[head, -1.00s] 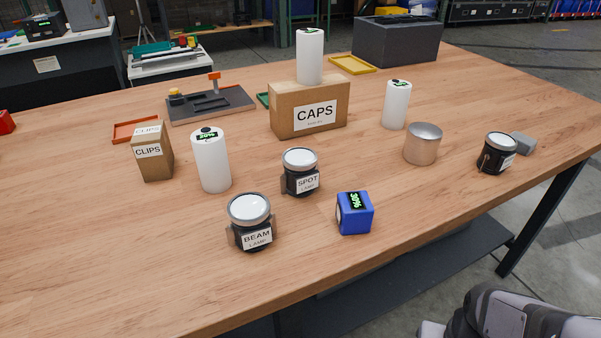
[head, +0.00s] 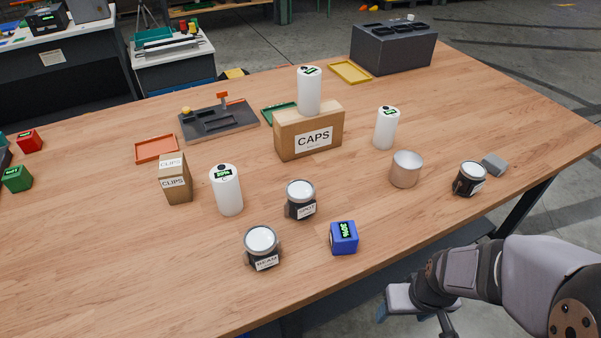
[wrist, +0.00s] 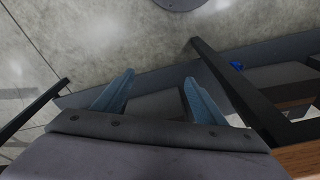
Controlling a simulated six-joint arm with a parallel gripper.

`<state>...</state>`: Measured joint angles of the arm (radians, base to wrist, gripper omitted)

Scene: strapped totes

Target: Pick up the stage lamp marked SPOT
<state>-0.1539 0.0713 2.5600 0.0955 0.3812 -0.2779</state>
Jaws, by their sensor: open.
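The stage lamp marked SPOT (head: 301,201) is a dark jar-like lamp with a pale round top and a white label. It stands upright near the middle of the table in the head view. A similar lamp marked BEAM (head: 262,249) stands in front of it to the left. A third such lamp (head: 469,180) stands at the right; its label is too small to read. My gripper (head: 382,312) is off the table's front edge, well apart from the SPOT lamp. In the wrist view its two blue fingers (wrist: 158,77) are spread and empty.
A metal can (head: 406,169) stands right. The wooden table (head: 130,270) is clear at front left.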

